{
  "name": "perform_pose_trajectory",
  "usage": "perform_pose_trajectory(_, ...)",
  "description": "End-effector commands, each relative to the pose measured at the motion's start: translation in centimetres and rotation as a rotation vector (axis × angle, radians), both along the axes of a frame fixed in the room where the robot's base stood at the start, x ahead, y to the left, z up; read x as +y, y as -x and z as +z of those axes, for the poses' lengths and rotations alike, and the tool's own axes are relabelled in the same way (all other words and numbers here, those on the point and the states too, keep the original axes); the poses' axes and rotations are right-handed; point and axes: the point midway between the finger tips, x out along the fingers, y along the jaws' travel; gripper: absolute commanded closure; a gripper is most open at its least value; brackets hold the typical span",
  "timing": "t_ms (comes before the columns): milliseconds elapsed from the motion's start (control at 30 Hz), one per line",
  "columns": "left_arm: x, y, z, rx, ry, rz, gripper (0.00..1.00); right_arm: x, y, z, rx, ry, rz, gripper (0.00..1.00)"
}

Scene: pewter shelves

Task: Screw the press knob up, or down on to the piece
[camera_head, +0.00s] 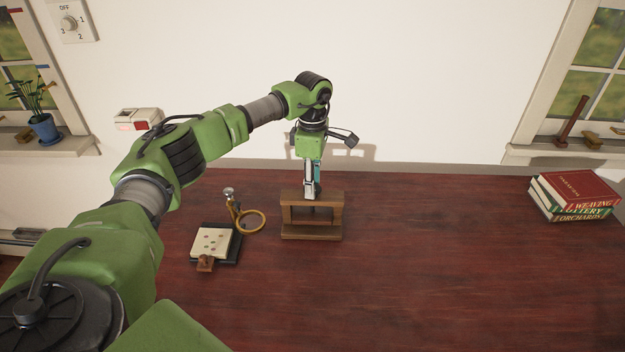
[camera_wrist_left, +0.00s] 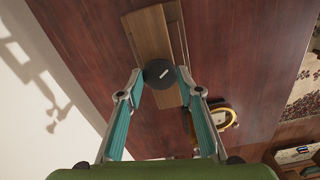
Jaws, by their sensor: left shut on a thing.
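The wooden press (camera_head: 312,237) stands on the red-brown table, a brown frame with a top beam, side posts and a base. My left gripper (camera_head: 312,195) points down at the middle of its top beam. In the left wrist view the press (camera_wrist_left: 150,34) lies beyond the fingers. The press knob (camera_wrist_left: 159,72) is a dark round disc with a pale mark on top. My left gripper (camera_wrist_left: 159,77) is shut on the knob, one fingertip on each side. In the head view the fingers hide the knob. I cannot make out a piece inside the frame. My right gripper is not in view.
Books (camera_head: 574,194) are stacked at the far right. The table (camera_head: 440,260) between press and books is clear. A wall stands behind.

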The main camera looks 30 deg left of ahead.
Motion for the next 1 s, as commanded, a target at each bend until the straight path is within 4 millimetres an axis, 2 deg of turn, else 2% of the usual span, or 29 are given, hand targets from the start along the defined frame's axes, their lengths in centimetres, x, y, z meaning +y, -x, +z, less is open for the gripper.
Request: perform_pose_trajectory(1000, 0.1, 0.0, 0.2, -0.002, -0.002, 0.967, 0.88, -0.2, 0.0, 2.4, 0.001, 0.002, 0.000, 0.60)
